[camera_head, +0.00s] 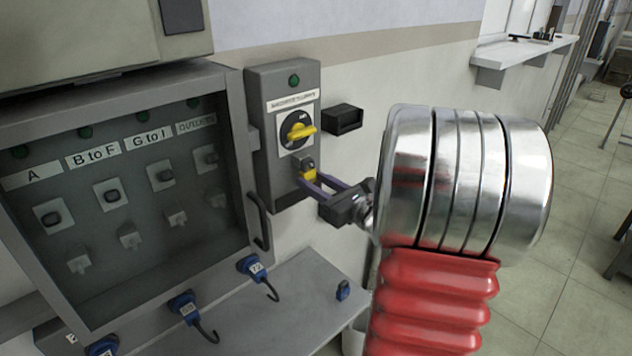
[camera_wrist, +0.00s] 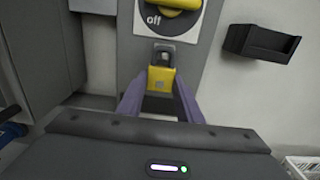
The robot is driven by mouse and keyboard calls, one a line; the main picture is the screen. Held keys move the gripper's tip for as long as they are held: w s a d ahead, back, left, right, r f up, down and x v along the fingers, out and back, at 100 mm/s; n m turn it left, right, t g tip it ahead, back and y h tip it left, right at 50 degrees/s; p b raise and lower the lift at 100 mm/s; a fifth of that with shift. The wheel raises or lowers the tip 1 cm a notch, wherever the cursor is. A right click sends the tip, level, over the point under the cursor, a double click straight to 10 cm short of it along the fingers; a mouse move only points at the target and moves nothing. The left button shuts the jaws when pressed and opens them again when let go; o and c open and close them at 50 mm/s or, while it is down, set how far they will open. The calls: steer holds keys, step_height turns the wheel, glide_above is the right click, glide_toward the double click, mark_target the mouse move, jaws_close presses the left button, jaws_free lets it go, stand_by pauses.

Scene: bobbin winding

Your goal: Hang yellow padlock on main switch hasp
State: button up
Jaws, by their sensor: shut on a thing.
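The yellow padlock (camera_head: 308,173) is at the lower front of the grey main switch box (camera_head: 262,140), just below the yellow rotary switch (camera_head: 300,131). In the wrist view the padlock (camera_wrist: 160,79) sits upright between my fingertips, right under the switch (camera_wrist: 168,12), which points to "off". The dark hasp (camera_wrist: 164,54) is at the padlock's top; I cannot tell whether the shackle passes through it. My gripper (camera_head: 312,183) reaches in from the right with purple fingers and is shut on the padlock; it also shows in the wrist view (camera_wrist: 160,92).
An open grey cabinet (camera_head: 225,100) with labelled switches stands left of the switch box. A small black holder (camera_head: 342,119) is on the wall to the right.

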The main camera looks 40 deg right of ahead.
steer(key=o, duration=1.3)
steer(key=shift+f, duration=0.1)
steer(key=shift+c, duration=0.2)
steer(key=shift+s, duration=0.1)
steer(key=s, duration=1.3)
steer(key=shift+s+d, duration=0.2)
steer(key=shift+s, duration=0.15)
